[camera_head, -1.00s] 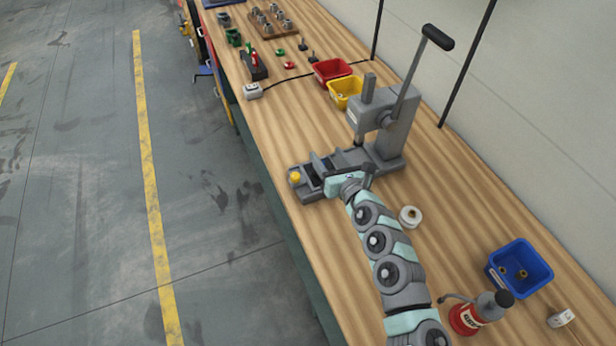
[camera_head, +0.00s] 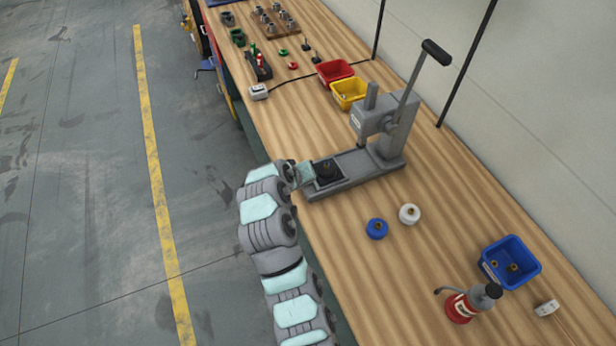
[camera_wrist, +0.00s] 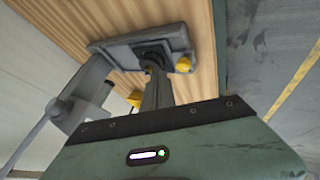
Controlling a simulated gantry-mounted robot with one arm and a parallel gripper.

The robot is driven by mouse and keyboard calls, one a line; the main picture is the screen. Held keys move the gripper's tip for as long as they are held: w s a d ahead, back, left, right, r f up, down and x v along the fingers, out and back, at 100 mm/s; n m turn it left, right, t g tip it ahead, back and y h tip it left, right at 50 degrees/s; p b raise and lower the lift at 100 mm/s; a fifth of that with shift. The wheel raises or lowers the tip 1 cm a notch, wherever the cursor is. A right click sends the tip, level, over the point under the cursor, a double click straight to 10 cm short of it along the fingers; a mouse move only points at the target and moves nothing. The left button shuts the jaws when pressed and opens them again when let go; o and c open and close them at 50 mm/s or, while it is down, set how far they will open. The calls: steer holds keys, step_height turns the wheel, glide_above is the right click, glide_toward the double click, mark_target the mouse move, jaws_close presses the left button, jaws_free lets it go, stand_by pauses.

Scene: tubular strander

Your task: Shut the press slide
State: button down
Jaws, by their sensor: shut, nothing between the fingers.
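The grey press (camera_head: 385,125) stands on the bench with its lever raised. Its slide (camera_head: 324,185) lies at the front end of the base, out in front of the ram, with a dark round piece (camera_head: 325,167) on it. My gripper hides the knob in the head view.
A blue ring (camera_head: 377,229) and a white ring (camera_head: 409,214) lie right of the press. Yellow (camera_head: 349,93) and red bins (camera_head: 334,71) stand behind. The bench's left edge is close to my arm.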

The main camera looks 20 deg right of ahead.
steer(key=a, duration=0.2)
steer(key=p, duration=0.1)
glide_toward(315, 181)
steer(key=shift+y, duration=0.3)
steer(key=x, duration=0.5)
steer(key=shift+w+d+f, duration=0.15)
steer(key=shift+d+f, duration=0.05)
steer(key=shift+d, duration=0.1)
steer(key=shift+w, duration=0.1)
